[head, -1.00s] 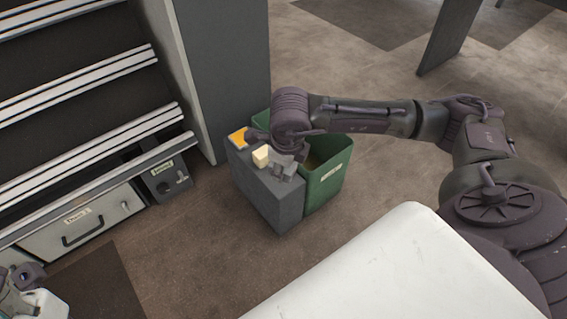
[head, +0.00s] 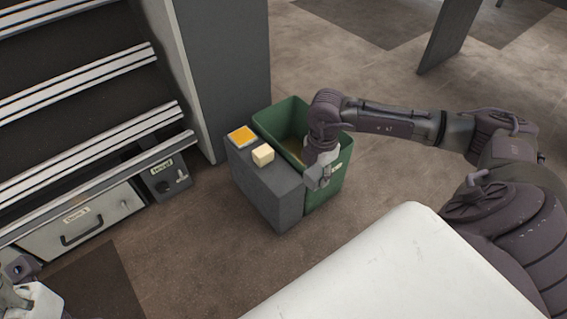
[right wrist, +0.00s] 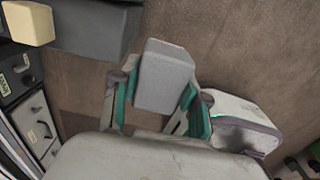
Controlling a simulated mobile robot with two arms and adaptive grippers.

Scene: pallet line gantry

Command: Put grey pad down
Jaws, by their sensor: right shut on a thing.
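The grey pad (right wrist: 163,76) is a plain grey block in the right wrist view, between the two teal-lined fingers of my right gripper (right wrist: 152,100). My right gripper (head: 318,177) is shut on it. In the head view the gripper hangs by the front right of the green bin, to the right of the dark grey stand; the pad is hard to tell apart from the fingers there. Part of my left gripper (head: 20,290) shows at the lower left edge, and its jaws are not clear.
The dark grey stand (head: 272,193) carries an orange-topped pad (head: 242,135) and a cream block (head: 263,154); its front top is bare. The open green bin (head: 291,115) adjoins it. Shelving with a drawer (head: 85,221) is at left, a white surface (head: 390,265) in front.

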